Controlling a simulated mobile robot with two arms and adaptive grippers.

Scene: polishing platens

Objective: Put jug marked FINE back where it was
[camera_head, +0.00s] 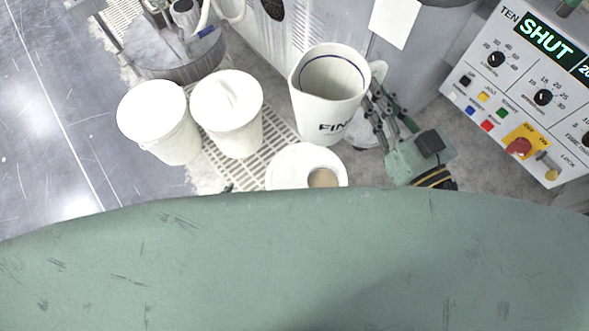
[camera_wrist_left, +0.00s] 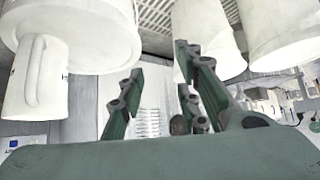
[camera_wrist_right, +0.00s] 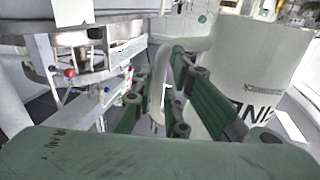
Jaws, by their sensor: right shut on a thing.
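The white jug marked FINE (camera_head: 325,105) has an open top with a blue line inside and stands upright in the head view. My right gripper (camera_head: 376,108) is at its right side, shut on its handle. In the right wrist view the jug (camera_wrist_right: 255,70) is at the right, and its handle passes between the fingers (camera_wrist_right: 158,85). Whether its base touches a surface is not clear. My left gripper (camera_wrist_left: 158,75) is open with empty space between its fingers. A white handled vessel (camera_wrist_left: 35,85) with partly hidden dark lettering is at its left.
A white round vessel (camera_head: 290,165) with a tan patch is below the jug. The control panel (camera_head: 530,95) is at right, a round metal platen (camera_head: 165,48) at upper left.

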